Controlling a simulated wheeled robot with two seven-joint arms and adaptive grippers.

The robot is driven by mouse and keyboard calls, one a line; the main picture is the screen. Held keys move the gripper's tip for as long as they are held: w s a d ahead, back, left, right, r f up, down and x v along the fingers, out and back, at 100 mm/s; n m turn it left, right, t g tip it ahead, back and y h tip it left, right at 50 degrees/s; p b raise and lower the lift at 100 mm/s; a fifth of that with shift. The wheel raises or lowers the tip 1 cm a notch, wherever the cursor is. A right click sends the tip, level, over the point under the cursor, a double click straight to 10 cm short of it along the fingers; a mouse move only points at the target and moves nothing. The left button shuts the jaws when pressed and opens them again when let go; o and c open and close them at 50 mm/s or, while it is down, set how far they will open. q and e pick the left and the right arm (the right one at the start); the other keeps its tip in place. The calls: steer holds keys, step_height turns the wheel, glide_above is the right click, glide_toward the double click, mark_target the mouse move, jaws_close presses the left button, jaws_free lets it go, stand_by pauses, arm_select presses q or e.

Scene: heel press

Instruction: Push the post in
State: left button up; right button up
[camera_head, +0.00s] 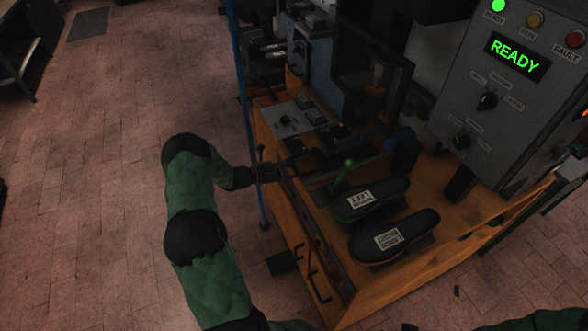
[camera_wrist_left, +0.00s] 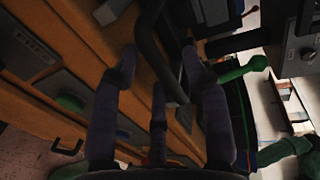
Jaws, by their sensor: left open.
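My left gripper (camera_head: 284,169) reaches in from the left at the near left edge of the press bench. Its fingers are spread and open in the left wrist view (camera_wrist_left: 162,75). A dark curved bar (camera_wrist_left: 150,40) shows just beyond and between the fingertips; I cannot tell whether they touch it. A lever with a green knob (camera_head: 344,172) stands tilted to the right of the gripper; its knob also shows in the left wrist view (camera_wrist_left: 258,63). No part is clearly marked as the post, and the dark parts by the fingers are hard to make out. My right gripper is out of view.
Two dark shoes with white labels (camera_head: 372,199) (camera_head: 394,235) lie on the wooden bench (camera_head: 440,257). A grey control box (camera_head: 505,85) shows READY in green. A thin blue pole (camera_head: 238,65) stands close to my left wrist. The brick floor at left is open.

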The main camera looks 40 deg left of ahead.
mark_target(319, 160)
arm_select(q)
steer(key=shift+w+d+f, duration=0.1)
steer(key=shift+w+d, duration=0.15)
steer(key=shift+w, duration=0.2)
jaws_close()
steer(key=x, duration=0.2)
steer(key=r+x, duration=0.1)
steer(key=x, duration=0.5)
steer(key=shift+d+r, duration=0.15)
steer(key=shift+r, duration=0.25)
steer(key=shift+c, duration=0.3)
jaws_free()
steer(key=shift+w, duration=0.15)
steer(key=shift+o, duration=0.3)
steer(key=shift+w, duration=0.1)
